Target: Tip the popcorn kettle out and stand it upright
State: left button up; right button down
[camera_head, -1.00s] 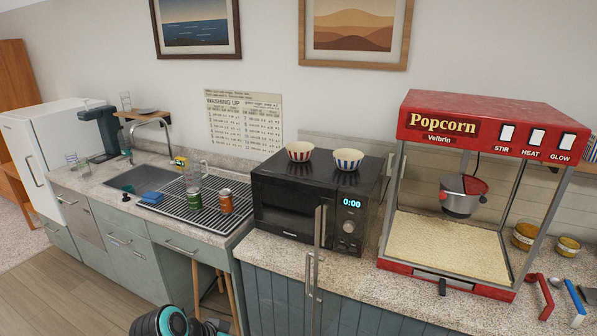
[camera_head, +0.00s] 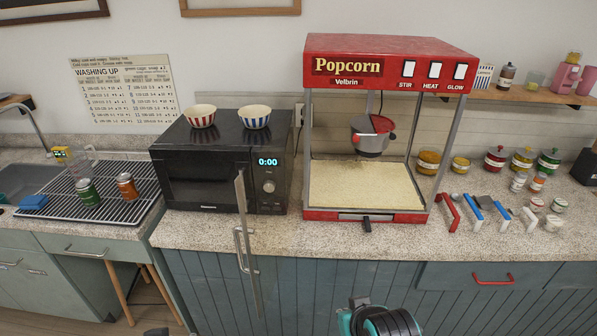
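The popcorn kettle (camera_head: 369,143) is a small silver pot with red side knobs and a dark red patch at its top. It hangs inside the red popcorn machine (camera_head: 390,62), roughly upright, above a bed of pale popcorn (camera_head: 362,186). A cord runs up from the kettle. The machine stands on the counter. Neither of my grippers is in view. Only a teal and black part of my arm shows at the bottom edge.
A black microwave (camera_head: 205,180) with two striped bowls on top stands left of the machine. The counter front (camera_head: 320,235) is bare.

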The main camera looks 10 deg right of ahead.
aim_at(368, 144)
jog(key=i+j+z, duration=0.5)
jog(key=z, duration=0.25)
jog(key=i+j+z, duration=0.15)
jog(key=j+z, duration=0.2)
jog(key=j, duration=0.15)
jog(key=i+j+z, duration=0.1)
jog(key=j+z, duration=0.3)
